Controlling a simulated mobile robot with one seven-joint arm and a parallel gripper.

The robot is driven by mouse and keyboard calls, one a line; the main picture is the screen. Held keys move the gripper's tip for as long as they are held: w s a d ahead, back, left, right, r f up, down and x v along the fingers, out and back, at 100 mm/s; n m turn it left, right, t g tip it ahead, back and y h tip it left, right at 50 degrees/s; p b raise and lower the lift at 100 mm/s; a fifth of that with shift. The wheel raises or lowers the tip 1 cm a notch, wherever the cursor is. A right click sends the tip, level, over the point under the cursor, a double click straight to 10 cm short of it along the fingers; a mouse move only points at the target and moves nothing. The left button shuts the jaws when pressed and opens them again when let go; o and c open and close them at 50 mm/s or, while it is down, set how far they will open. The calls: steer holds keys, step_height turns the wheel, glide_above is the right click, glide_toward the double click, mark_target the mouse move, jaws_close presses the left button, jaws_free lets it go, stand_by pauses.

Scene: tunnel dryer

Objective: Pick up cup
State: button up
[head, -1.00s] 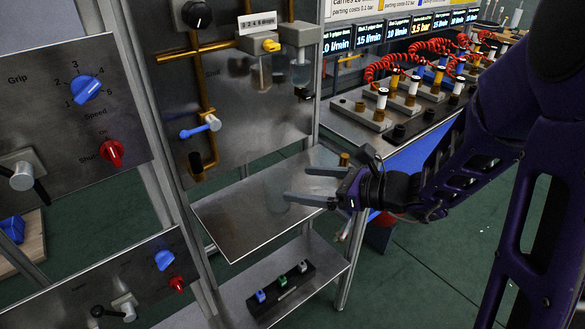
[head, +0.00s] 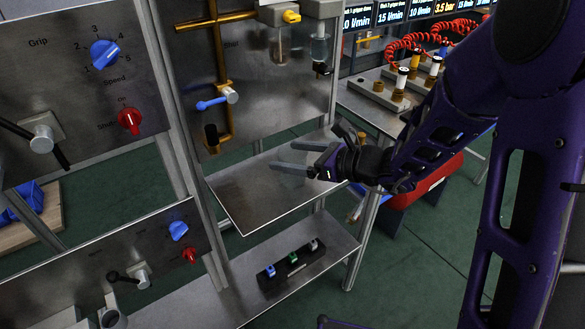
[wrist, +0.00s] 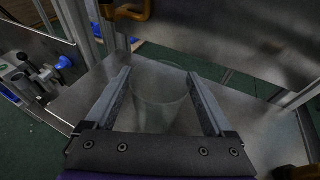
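The cup (wrist: 163,105) is clear and see-through, and stands on a metal shelf (wrist: 255,118). In the wrist view it is between the two fingers of my gripper (wrist: 160,71), with a gap visible on both sides. In the head view my gripper (head: 282,156) reaches in from the right over the shelf (head: 235,203), fingers spread. The cup is only a faint shape below the fingers there. My gripper is open, around the cup but not shut on it.
A metal panel with brass pipes (head: 222,90) and a blue-handled valve (head: 231,96) rises behind the shelf. A lower shelf (head: 328,242) carries a black strip with small blocks (head: 291,266). A control panel with knobs (head: 105,54) stands at left.

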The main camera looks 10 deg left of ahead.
steer(key=c, duration=0.9)
